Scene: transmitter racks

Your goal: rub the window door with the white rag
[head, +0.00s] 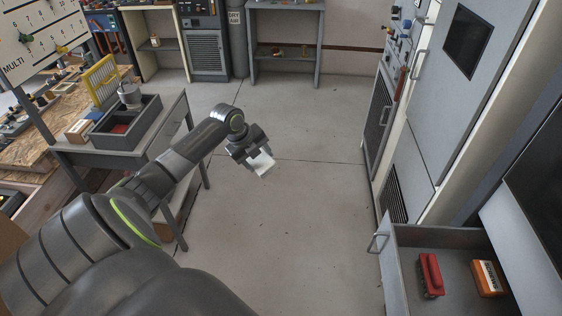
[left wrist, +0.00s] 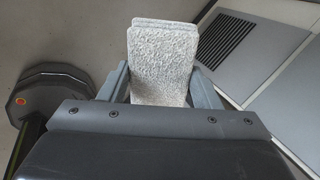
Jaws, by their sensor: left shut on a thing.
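My left gripper (head: 256,154) is shut on the white rag (head: 262,164) and holds it in the air above the open floor. The rag also shows in the left wrist view (left wrist: 163,62), folded flat and fuzzy, between the two fingers. The door with a dark window (head: 467,42) is a pale grey cabinet door (head: 440,95) at the upper right of the head view. The rag is well to the left of it and apart from it. My right gripper is not in view.
An open drawer (head: 455,238) at the lower right holds a red-handled thing (head: 430,275) and an orange box (head: 489,279). A grey table (head: 165,130) with a tray (head: 112,143) stands at left. The floor (head: 300,190) between is clear.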

